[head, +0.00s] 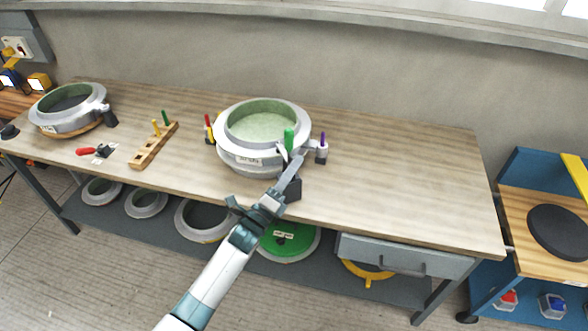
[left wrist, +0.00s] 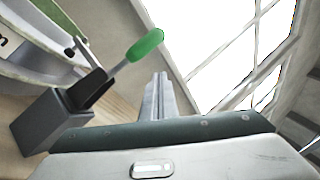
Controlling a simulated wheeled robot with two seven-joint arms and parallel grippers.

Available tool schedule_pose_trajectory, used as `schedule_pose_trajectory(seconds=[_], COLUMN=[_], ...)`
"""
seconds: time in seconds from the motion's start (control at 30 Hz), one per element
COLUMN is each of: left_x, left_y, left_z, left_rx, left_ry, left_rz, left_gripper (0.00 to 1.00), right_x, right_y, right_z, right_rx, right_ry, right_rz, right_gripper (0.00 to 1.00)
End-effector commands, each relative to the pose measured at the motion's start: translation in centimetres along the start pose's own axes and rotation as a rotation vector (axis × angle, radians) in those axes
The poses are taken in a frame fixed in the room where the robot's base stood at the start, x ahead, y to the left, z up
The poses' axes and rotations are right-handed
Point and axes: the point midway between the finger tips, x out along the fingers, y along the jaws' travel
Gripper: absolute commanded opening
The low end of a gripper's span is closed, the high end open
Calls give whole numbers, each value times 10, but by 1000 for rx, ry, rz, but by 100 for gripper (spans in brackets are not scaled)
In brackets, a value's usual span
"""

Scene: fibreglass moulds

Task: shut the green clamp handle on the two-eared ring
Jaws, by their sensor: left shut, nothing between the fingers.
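The two-eared ring (head: 240,163) is a pale grey mould ring with a green inside, standing on the workbench. The green clamp handle (head: 289,139) stands up at its front right side. In the left wrist view the green handle (left wrist: 145,45) slants up to the right from a dark clamp on a grey block (left wrist: 50,122). My left gripper (head: 294,168) is shut and empty, just in front of the clamp in the head view. Its closed fingers (left wrist: 158,92) show just right of and below the handle, with no clear contact. My right gripper is not in view.
Red and yellow handles (head: 209,128) stand at the ring's left, a purple one (head: 322,140) at its right. A wooden block with pegs (head: 154,146), a loose red-handled clamp (head: 88,152) and another ring (head: 68,108) lie further left. The bench's right part is clear.

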Motion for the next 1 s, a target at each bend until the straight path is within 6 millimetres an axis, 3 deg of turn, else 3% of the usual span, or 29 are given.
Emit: schedule_pose_trajectory(seconds=[0.37,0.57,0.77,1.0], left_x=[0,-10,-35,-82], left_y=[0,2,3,4], left_z=[0,0,-1,-2], left_rx=[0,0,1,1], left_ry=[-1,-1,-1,0], left_rz=[0,2,1,3], left_gripper=[0,0,0,0], right_x=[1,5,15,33], right_y=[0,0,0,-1], right_z=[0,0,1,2], right_rx=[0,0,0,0], right_ry=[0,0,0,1], right_rz=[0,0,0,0], right_gripper=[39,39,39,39])
